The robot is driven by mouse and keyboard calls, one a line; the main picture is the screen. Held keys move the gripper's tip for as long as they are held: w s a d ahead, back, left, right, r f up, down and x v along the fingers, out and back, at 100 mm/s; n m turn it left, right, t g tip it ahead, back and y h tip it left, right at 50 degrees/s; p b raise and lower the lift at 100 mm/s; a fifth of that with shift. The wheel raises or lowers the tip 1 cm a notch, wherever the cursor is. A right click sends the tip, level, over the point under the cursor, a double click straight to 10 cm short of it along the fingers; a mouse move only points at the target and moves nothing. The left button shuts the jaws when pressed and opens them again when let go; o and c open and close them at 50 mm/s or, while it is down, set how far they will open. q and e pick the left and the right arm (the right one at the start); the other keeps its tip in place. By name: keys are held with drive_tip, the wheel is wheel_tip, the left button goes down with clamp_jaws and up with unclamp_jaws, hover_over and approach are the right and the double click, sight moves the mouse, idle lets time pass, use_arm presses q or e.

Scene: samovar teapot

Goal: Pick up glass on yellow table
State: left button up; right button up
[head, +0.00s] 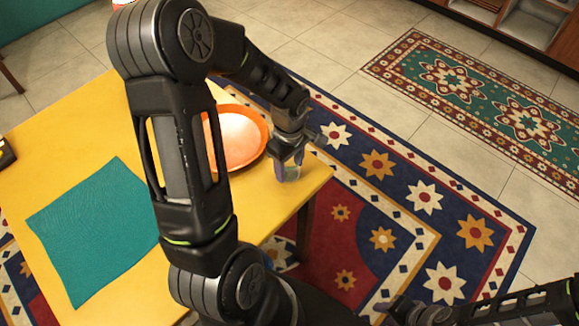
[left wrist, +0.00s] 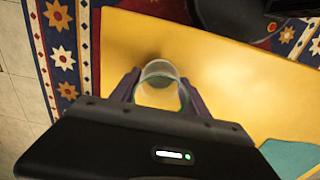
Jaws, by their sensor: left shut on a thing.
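A small clear glass (head: 291,172) is at the right corner of the yellow table (head: 265,205). My left gripper (head: 289,163) is shut on it, with a finger on each side. In the left wrist view the glass (left wrist: 158,88) shows as a clear round rim between the two purple-grey fingers of my left gripper (left wrist: 157,92). I cannot tell whether its base touches the table. My right arm (head: 440,312) shows at the bottom right, away from the table; its fingertips are not clear.
An orange plate (head: 262,128) lies on the table beside the glass, partly behind my left arm. A teal cloth (head: 90,230) lies at the left. A patterned rug (head: 400,200) covers the floor right of the table. A dark object (head: 6,153) sits at the left edge.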

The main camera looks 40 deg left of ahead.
use_arm(q)
drive_tip(key=c, duration=0.5)
wheel_tip(320, 180, up, 10)
drive_tip(key=shift+r, duration=0.1)
idle(0.4)
idle(0.4)
